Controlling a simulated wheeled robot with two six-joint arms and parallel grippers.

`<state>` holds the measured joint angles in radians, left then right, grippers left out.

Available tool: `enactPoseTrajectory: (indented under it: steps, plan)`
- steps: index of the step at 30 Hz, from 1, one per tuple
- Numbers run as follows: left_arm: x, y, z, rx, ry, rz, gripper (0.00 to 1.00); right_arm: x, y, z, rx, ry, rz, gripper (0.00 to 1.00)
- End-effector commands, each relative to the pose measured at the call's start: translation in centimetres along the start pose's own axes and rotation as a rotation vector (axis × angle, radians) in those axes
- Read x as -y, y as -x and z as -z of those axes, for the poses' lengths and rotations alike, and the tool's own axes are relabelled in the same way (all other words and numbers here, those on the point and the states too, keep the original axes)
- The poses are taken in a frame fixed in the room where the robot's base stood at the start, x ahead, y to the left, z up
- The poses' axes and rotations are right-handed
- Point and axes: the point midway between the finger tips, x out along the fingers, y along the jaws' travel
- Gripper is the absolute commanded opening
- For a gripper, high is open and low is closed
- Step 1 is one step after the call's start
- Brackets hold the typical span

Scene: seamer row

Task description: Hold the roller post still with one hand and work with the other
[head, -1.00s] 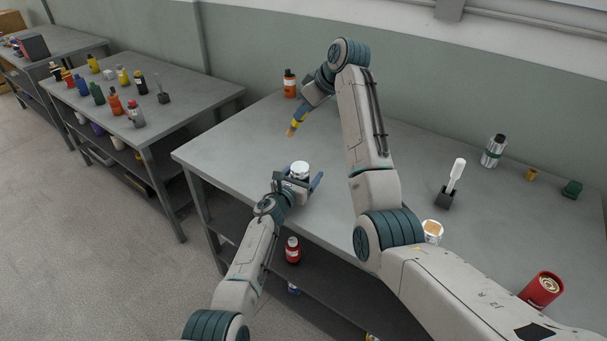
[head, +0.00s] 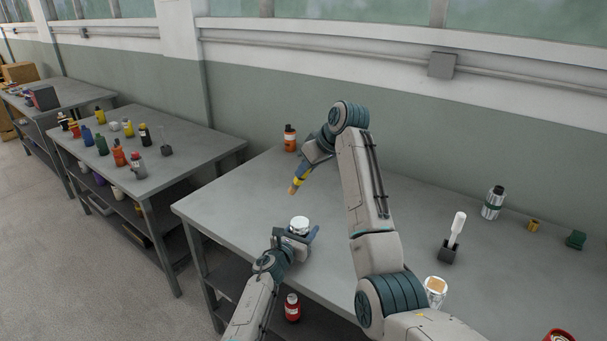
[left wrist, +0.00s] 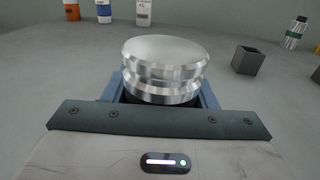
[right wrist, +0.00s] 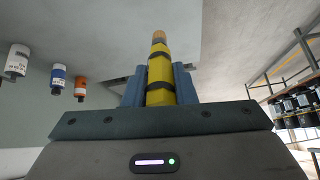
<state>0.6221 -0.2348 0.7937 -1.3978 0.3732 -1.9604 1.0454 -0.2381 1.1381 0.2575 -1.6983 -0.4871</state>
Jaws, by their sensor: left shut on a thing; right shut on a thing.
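The roller post (head: 300,223) is a short, shiny silver round piece near the bench's front left edge. My left gripper (head: 296,238) is shut on it. In the left wrist view the post's grooved metal top (left wrist: 165,68) stands between the jaws; its lower part is hidden. My right gripper (head: 304,171) is shut on a yellow tool with dark bands and an orange-brown tip (head: 295,186), held behind the post and apart from it, tip slanting down. In the right wrist view the yellow tool (right wrist: 160,78) points away from the jaws.
On the bench (head: 225,205), an orange bottle (head: 290,140) stands behind my right gripper. To the right are a dark holder with a white-handled thing (head: 456,230), a silver bottle (head: 493,203), a yellow piece (head: 533,226) and a green piece (head: 576,240). The bench's left part is mostly clear.

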Motion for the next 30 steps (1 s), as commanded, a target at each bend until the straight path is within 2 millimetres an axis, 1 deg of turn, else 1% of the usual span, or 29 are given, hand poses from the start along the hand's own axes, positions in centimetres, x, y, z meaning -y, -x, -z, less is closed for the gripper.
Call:
enactPoseTrajectory:
  steps: [6,9,12,15,20,26,30]
  plan:
    - [0.0,0.0,0.0,0.0,0.0,0.0,0.26,-0.3,0.2,-1.5,0.006,-0.334,-0.026,0.02]
    - [0.0,0.0,0.0,0.0,0.0,0.0,0.26,-0.3,0.2,-2.1,0.009,-0.463,-0.037,0.02]
    - [0.0,0.0,0.0,0.0,0.0,0.0,0.26,-0.4,0.3,-2.5,0.009,-0.554,-0.044,0.02]
    - [0.0,0.0,0.0,0.0,0.0,0.0,0.26,-0.4,0.3,-2.7,0.008,-0.605,-0.048,0.02]
    - [0.0,0.0,0.0,0.0,0.0,0.0,0.26,-0.5,0.0,-3.0,0.008,-0.623,-0.049,0.02]
    - [0.0,0.0,0.0,0.0,0.0,0.0,0.26,-0.5,-1.3,-3.9,0.009,-0.622,-0.048,0.02]
    - [0.0,0.0,0.0,0.0,0.0,0.0,0.26,-0.6,-2.5,-4.7,0.01,-0.622,-0.048,0.02]
